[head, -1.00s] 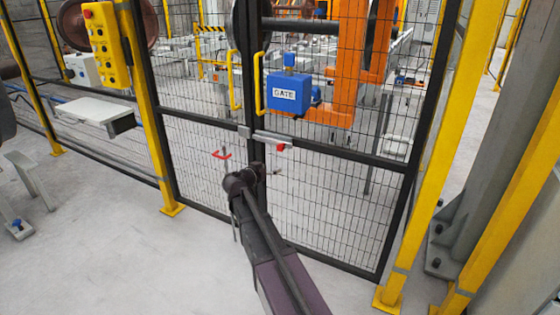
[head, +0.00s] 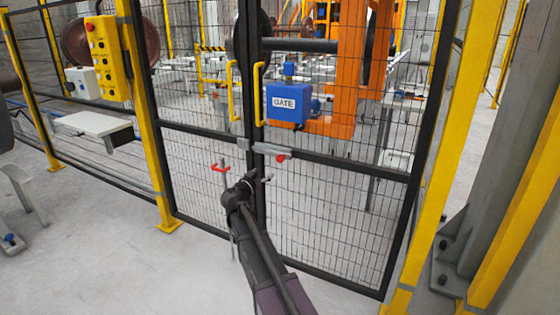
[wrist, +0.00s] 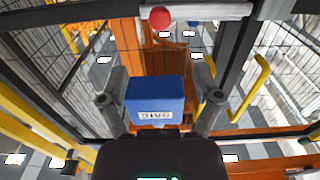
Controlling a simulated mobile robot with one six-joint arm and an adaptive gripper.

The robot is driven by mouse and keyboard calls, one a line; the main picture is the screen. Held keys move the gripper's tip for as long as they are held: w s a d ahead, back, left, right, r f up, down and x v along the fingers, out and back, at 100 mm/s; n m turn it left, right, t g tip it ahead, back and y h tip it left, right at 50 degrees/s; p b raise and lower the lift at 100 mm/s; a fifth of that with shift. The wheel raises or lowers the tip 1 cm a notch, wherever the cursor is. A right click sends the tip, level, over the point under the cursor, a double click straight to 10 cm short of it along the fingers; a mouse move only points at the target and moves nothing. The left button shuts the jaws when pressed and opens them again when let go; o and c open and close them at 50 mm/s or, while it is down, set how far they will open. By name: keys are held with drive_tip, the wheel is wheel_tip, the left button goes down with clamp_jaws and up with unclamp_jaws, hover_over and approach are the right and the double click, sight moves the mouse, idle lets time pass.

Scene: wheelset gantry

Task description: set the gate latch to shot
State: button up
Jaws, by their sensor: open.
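The gate latch is a grey sliding bolt (head: 268,150) with a red knob (head: 282,157) on the right gate leaf's crossbar. A grey keeper (head: 243,143) is on the left leaf. A narrow gap seems to show between bolt and keeper; I cannot tell whether the bolt tip enters it. In the wrist view, which is upside down, the red knob (wrist: 159,17) and bolt (wrist: 205,11) are at the top edge, beyond my fingertips. My gripper (wrist: 160,102) is open and empty. In the head view my gripper (head: 252,182) is below the latch, apart from the knob.
A red fitting (head: 220,168) shows left of my gripper. Yellow posts (head: 153,150) flank the gate, and a yellow button panel (head: 107,58) is at left. The floor in front is clear.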

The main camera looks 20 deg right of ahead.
sight(279, 160)
drive_tip(key=x, duration=1.3)
drive_tip(key=shift+w+d, duration=0.2)
